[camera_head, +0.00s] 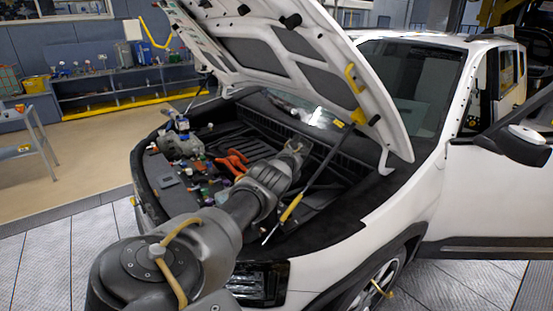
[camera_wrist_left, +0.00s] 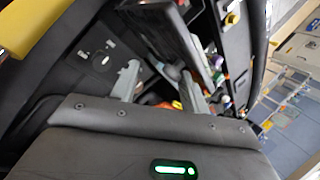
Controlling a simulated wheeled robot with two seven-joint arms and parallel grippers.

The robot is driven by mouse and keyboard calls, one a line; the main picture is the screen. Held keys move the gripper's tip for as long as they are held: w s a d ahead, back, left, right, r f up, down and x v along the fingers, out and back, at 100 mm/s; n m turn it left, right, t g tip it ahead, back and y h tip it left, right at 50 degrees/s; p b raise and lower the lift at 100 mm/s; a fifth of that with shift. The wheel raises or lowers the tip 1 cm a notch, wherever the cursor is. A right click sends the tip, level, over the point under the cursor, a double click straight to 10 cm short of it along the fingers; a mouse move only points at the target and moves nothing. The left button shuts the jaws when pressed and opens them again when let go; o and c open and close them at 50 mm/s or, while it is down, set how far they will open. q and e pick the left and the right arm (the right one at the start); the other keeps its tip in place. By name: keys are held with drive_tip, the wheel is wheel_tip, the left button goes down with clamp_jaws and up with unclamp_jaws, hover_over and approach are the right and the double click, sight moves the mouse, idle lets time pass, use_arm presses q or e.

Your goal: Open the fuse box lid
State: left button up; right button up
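My left gripper (camera_head: 292,152) reaches into the open engine bay, over its right part in the head view. In the left wrist view its two grey fingers (camera_wrist_left: 160,72) stand apart with a gap between them. A black flat panel (camera_wrist_left: 168,30) stands tilted just beyond the fingertips; it may be the fuse box lid, but I cannot tell for sure. A dark surface with a round fitting (camera_wrist_left: 98,60) lies to the left of the fingers. In the head view my arm and gripper hide part of the bay, and no fuse box is clearly seen there. My right gripper is not in view.
The raised white hood (camera_head: 300,60) hangs over the bay, with a prop rod (camera_head: 305,190) close to the right of my gripper. Orange parts (camera_head: 232,162) and several small coloured parts lie left of my arm. A blue workbench (camera_head: 110,75) stands at the back left.

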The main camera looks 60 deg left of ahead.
use_arm(q)
drive_tip(key=shift+a+f, duration=0.1)
drive_tip(key=shift+f, duration=0.05)
drive_tip(key=p+v, duration=0.2)
drive_tip(key=v, duration=0.9)
drive_tip(key=shift+s, duration=0.1)
idle(0.3)
